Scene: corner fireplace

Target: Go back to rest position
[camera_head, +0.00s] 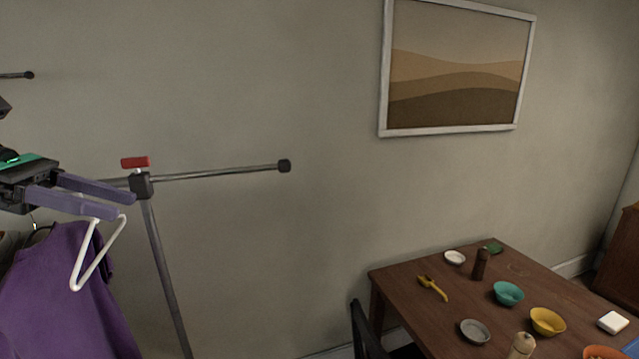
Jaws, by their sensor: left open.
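My left gripper (122,206) reaches in from the left edge, at the clothes rack (215,173). Its two grey-purple fingers are apart and point right. A white hanger (98,257) shows just below the fingertips; its upper part is partly hidden by them, so I cannot tell whether it touches them. A purple garment (62,295) hangs below the gripper at the lower left. My right gripper is out of view.
A wooden table (408,292) at the lower right holds several bowls, including a teal bowl (508,293) and a yellow bowl (547,321), and a dark shaker (480,264). A dark chair (364,330) stands at its left. A framed picture (460,70) hangs on the wall.

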